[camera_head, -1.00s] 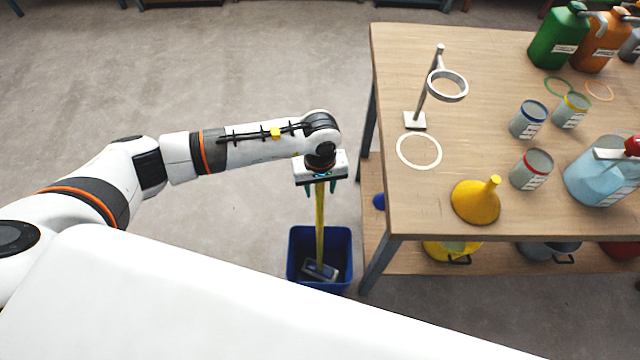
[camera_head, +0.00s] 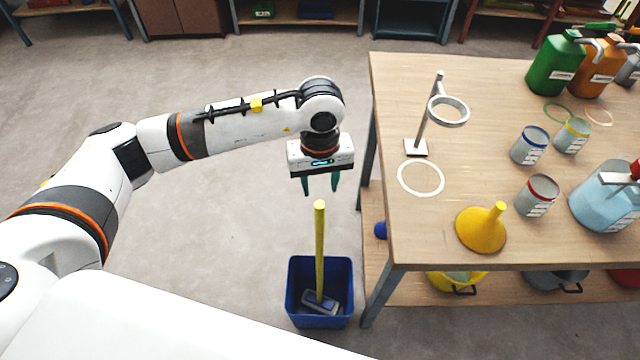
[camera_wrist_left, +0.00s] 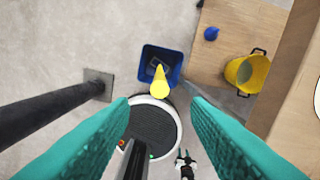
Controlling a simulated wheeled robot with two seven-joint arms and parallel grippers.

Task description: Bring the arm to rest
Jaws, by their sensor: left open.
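My left gripper (camera_head: 321,184) hangs fingers down in the head view, left of the table. Its two teal fingers are apart with nothing between them. Below it, a yellow stick (camera_head: 319,250) stands in a blue bin (camera_head: 320,320) on the floor, its top end clear of the fingers. The left wrist view shows the stick (camera_wrist_left: 160,82) and bin (camera_wrist_left: 174,76) beyond the open fingers. A grey and blue object (camera_head: 320,302) lies at the bottom of the bin.
The wooden table (camera_head: 400,80) is close right of the gripper. On it are a ring stand (camera_head: 421,125), a yellow funnel (camera_head: 481,231), several cans, a light blue jug (camera_head: 604,200) and green (camera_head: 556,66) and orange canisters.

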